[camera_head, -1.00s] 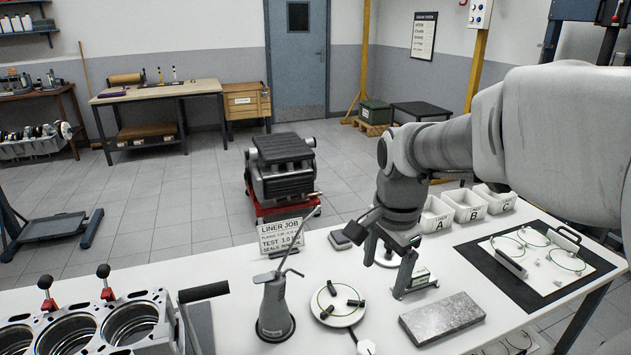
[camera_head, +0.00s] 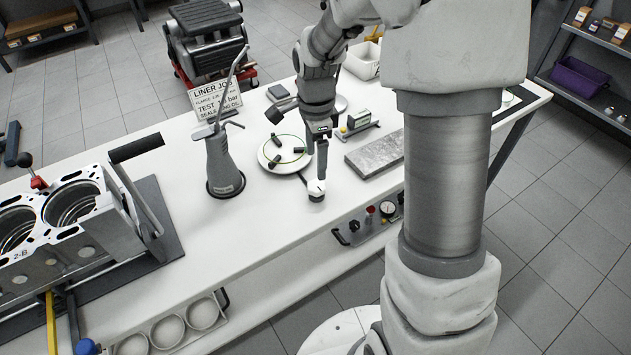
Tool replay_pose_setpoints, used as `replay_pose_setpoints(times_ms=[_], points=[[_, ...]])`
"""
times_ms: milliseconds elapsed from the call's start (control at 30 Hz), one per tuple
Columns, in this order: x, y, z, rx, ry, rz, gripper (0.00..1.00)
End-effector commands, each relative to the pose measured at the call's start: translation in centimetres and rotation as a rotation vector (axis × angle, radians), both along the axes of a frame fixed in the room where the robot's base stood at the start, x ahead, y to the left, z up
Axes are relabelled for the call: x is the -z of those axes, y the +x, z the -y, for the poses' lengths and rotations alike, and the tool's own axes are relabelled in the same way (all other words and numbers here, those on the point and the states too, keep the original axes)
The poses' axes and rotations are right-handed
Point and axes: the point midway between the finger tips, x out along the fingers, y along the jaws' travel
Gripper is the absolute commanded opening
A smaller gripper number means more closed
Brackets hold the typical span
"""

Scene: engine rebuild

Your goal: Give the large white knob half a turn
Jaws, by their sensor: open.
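The gap between the fingers is hidden, and nothing is seen held in the gripper.
A round white plate (camera_head: 269,163) with black pieces lies left of my gripper, beside a grey oil can (camera_head: 224,165). A grey metal block (camera_head: 373,156) lies to the right. An engine block (camera_head: 60,225) stands at left.

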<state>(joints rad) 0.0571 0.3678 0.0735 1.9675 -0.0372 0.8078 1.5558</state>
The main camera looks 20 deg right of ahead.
Motion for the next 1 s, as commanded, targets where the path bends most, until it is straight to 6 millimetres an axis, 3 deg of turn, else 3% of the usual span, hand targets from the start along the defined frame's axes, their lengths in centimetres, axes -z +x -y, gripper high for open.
replay_pose_setpoints(times_ms=[100, 333, 500, 800, 867, 1000], points=[[2.9, -0.1, 0.0, 0.001, 0.002, -0.005, 0.84], [6.7, -0.1, 0.0, 0.000, 0.001, -0.003, 0.84], [7.9, 0.0, 0.0, 0.000, 0.000, -0.001, 0.84], [8.1, 0.0, 0.0, 0.000, 0.000, 0.000, 0.84], [8.1, 0.0, 0.0, 0.000, 0.000, 0.000, 0.77], [8.1, 0.0, 0.0, 0.000, 0.000, 0.000, 0.52]])
